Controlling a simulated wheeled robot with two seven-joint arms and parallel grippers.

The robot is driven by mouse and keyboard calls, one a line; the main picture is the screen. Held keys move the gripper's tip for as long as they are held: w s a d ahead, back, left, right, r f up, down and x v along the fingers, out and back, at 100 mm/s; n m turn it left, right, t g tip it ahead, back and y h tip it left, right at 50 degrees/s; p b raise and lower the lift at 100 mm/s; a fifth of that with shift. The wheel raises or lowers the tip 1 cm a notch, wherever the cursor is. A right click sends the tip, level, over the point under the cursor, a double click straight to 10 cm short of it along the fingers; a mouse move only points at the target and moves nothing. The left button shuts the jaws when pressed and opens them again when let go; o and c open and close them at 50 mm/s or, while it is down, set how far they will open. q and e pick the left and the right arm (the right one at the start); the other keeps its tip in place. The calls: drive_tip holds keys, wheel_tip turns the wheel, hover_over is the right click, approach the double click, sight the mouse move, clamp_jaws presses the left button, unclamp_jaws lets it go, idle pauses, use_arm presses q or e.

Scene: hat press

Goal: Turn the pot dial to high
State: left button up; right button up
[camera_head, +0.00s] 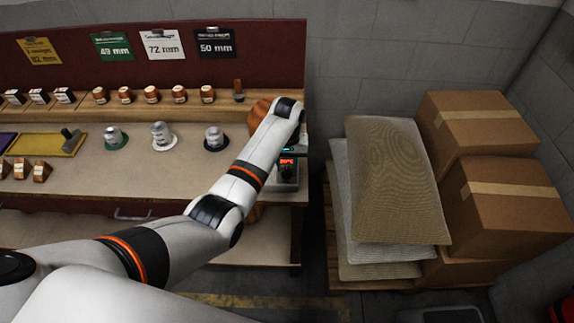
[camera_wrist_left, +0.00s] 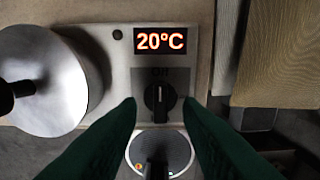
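The pot dial (camera_wrist_left: 160,98) is a black round knob on a grey panel, with its pale mark pointing up towards a dim, hard-to-read label. A display (camera_wrist_left: 160,41) above it reads 20°C. My left gripper (camera_wrist_left: 159,101) is open, with one dark green finger on each side of the dial; gaps show, and I cannot tell if either finger touches it. In the head view my left gripper (camera_head: 288,153) is over the heater unit (camera_head: 287,184) at the table's right end. A copper-coloured pot (camera_head: 258,113) is partly hidden behind my arm. My right gripper is not in view.
A round metal piece with a black knob (camera_wrist_left: 52,85) lies left of the dial. Stacked sacks (camera_head: 395,180) and cardboard boxes (camera_head: 505,190) stand right of the table (camera_head: 90,185).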

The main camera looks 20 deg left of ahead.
use_arm(q)
drive_tip(key=shift+f, duration=0.95)
drive_tip(key=shift+c, duration=0.2)
clamp_jaws()
